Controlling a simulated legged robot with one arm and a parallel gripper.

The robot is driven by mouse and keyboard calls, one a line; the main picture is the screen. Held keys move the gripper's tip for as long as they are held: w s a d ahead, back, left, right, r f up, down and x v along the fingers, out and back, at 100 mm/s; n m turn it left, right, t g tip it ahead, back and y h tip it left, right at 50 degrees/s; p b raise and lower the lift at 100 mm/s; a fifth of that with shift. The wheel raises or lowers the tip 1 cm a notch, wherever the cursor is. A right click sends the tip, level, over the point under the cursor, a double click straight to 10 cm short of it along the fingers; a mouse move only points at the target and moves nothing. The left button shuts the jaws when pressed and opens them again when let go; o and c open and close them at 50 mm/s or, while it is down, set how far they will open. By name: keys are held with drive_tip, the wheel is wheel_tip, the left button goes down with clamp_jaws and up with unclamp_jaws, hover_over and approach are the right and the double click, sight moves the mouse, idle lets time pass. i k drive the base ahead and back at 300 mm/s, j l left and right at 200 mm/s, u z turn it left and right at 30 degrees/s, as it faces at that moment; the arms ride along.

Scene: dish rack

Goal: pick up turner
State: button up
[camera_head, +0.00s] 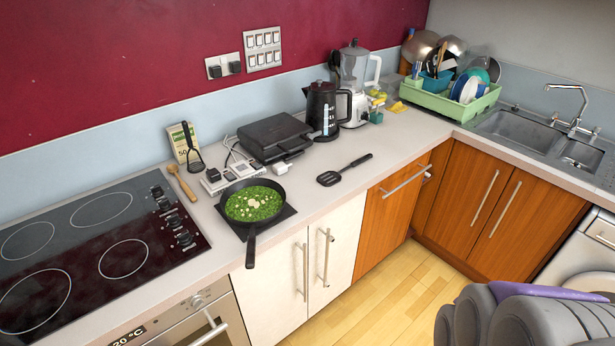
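The black turner (329,178) lies flat on the light worktop, right of the frying pan and near the front edge. Its slotted head points left toward the front, and its handle points right toward the back. Nothing covers it and nothing touches it except the worktop.
A frying pan (253,203) with green food stands left of the turner, its handle over the front edge. A black grill (274,137) and kettle (322,110) stand behind. A green dish rack (447,103) is far right. Unclear grey rounded shapes fill the lower right corner.

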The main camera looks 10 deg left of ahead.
sight(329, 178)
drive_tip(key=i+z, duration=0.2)
drive_tip(key=z, duration=0.25)
drive_tip(key=i+j+z, duration=0.15)
drive_tip(key=z, duration=0.25)
drive_tip(key=i+j+z, duration=0.1)
drive_tip(key=i+j, duration=0.2)
drive_tip(key=i+j+z, duration=0.1)
drive_tip(key=i+j, duration=0.25)
drive_tip(key=i+j+z, duration=0.15)
drive_tip(key=j, duration=0.35)
drive_tip(key=i, duration=0.1)
